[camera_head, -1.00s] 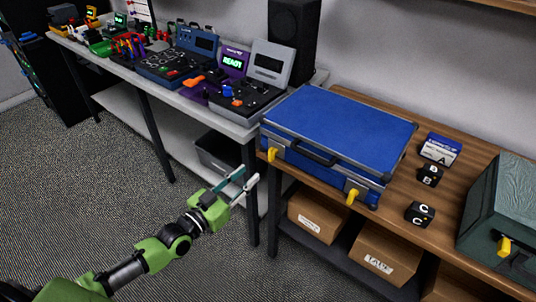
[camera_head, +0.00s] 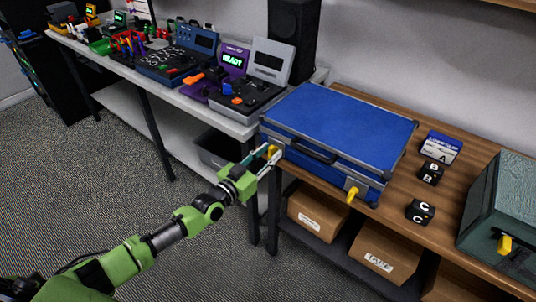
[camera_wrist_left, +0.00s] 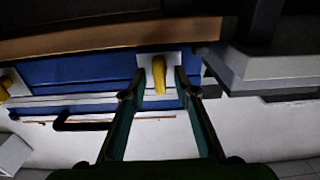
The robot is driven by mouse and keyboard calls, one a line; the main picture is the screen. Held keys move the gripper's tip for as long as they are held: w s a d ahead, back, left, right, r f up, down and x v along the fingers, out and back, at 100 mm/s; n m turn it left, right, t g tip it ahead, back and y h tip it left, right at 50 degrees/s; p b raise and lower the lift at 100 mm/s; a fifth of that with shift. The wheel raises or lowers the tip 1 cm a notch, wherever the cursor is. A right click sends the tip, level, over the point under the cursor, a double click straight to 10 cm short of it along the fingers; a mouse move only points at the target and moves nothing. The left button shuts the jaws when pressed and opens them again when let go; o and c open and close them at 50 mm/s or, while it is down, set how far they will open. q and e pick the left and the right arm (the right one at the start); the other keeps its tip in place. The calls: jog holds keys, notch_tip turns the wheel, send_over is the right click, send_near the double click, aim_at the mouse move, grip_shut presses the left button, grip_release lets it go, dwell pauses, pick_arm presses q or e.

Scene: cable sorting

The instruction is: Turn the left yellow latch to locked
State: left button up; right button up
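The blue case (camera_head: 335,122) lies closed on the wooden table, with a black handle on its front. Its left yellow latch (camera_head: 271,151) is at the front left corner, partly hidden by my gripper. Its right yellow latch (camera_head: 352,194) hangs at the front right. My left gripper (camera_head: 270,158) is at the left latch, fingers apart. In the left wrist view, the left latch (camera_wrist_left: 159,72) shows between the fingertips (camera_wrist_left: 160,95), with the case (camera_wrist_left: 85,70) behind. Contact between fingers and latch cannot be told. My right gripper is not in view.
A green case (camera_head: 500,215) with a yellow latch stands at the right. Black blocks B (camera_head: 431,173) and C (camera_head: 420,212) and a blue-white box A (camera_head: 441,148) lie between the cases. Cardboard boxes (camera_head: 385,252) sit on the shelf below.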

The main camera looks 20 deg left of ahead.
pick_arm(q)
grip_shut()
jog(key=shift+m, duration=0.4)
jog(key=m+p, duration=0.1)
jog(key=m, duration=0.2)
jog(key=shift+d, duration=0.1)
jog(key=m, duration=0.4)
jog(key=shift+d+f, duration=0.1)
jog(key=m, duration=0.5)
jog(key=shift+s+f, duration=0.1)
jog(key=m+b, duration=0.1)
jog(key=m, duration=0.4)
jog(key=shift+f+b, duration=0.15)
jog(key=shift+b, duration=0.2)
grip_release()
